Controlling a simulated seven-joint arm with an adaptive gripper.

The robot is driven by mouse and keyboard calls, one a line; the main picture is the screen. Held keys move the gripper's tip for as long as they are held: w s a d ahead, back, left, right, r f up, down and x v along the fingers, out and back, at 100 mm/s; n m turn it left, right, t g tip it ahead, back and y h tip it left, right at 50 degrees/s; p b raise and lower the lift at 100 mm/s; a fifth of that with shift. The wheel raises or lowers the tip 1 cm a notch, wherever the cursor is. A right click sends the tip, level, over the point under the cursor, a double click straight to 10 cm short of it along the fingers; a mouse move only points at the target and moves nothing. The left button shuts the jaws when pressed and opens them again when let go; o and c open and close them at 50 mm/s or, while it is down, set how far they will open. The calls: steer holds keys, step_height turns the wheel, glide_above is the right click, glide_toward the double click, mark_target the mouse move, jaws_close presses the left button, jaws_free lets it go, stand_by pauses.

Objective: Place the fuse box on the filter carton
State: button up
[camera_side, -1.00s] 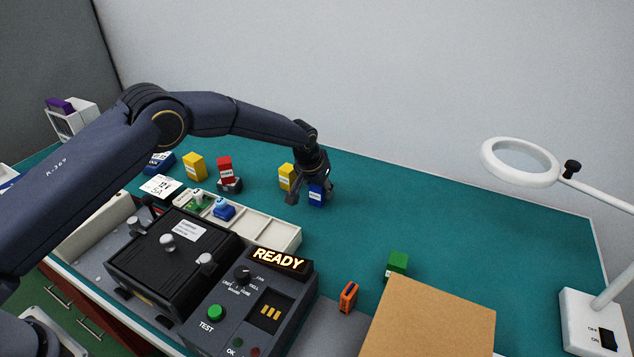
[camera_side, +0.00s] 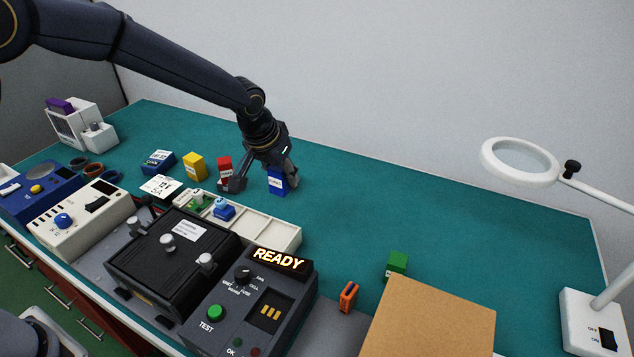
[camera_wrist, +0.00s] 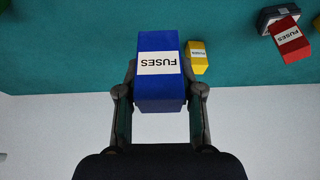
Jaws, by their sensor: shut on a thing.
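A blue box with a white FUSES label (camera_side: 277,182) is between the fingers of my gripper (camera_side: 273,168). It fills the middle of the wrist view (camera_wrist: 160,90), with a finger on each side, and my gripper is shut on it. I cannot tell its height above the bench. A yellow box (camera_wrist: 197,57) is close beside it in the wrist view and hidden in the side view. A red box labelled FUSES (camera_side: 225,165) stands on a dark base. A large plain brown carton (camera_side: 430,320) is at the front right; I cannot confirm it is the filter carton.
Another yellow box (camera_side: 194,166) and a blue box (camera_side: 158,161) stand at left. A cream tray (camera_side: 270,232) and a black tester (camera_side: 265,310) reading READY lie in front. A green block (camera_side: 397,263) is near the carton. The bench's back right is clear.

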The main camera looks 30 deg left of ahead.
steer(key=shift+s+a+r, duration=0.2)
steer(key=shift+s+r, duration=0.1)
steer(key=shift+s, duration=0.4)
steer(key=shift+s+m, duration=0.25)
steer(key=shift+m, duration=0.25)
steer(key=shift+s+d+f+m+h, duration=0.15)
steer(key=shift+s+m+h, duration=0.15)
steer(key=shift+m+h, duration=0.1)
steer(key=s+d+r+m+g+h, duration=0.1)
steer(key=s+d+r+m, duration=0.35)
steer(key=s+d, duration=0.4)
steer(key=s+d+r+m+g+h, duration=0.2)
steer(key=s+d+r+m, duration=0.2)
steer(key=s+d+m, duration=0.35)
steer(key=s+d+r+m+g+h, duration=0.1)
steer(key=s+d+r+m, duration=0.3)
steer(key=s+d, duration=0.55)
glide_toward(449, 345)
steer(key=shift+s+d+f, duration=0.1)
steer(key=shift+d+f, duration=0.1)
steer(key=shift+d, duration=0.25)
steer(key=shift+s+d+f, duration=0.1)
steer(key=shift+d+f, duration=0.1)
steer(key=shift+d, duration=0.25)
steer(key=shift+w+d+f, duration=0.2)
steer(key=shift+w+f, duration=0.05)
steer(key=shift+f, duration=0.1)
steer(key=shift+w+d+f, duration=0.1)
steer(key=shift+f, duration=1.6)
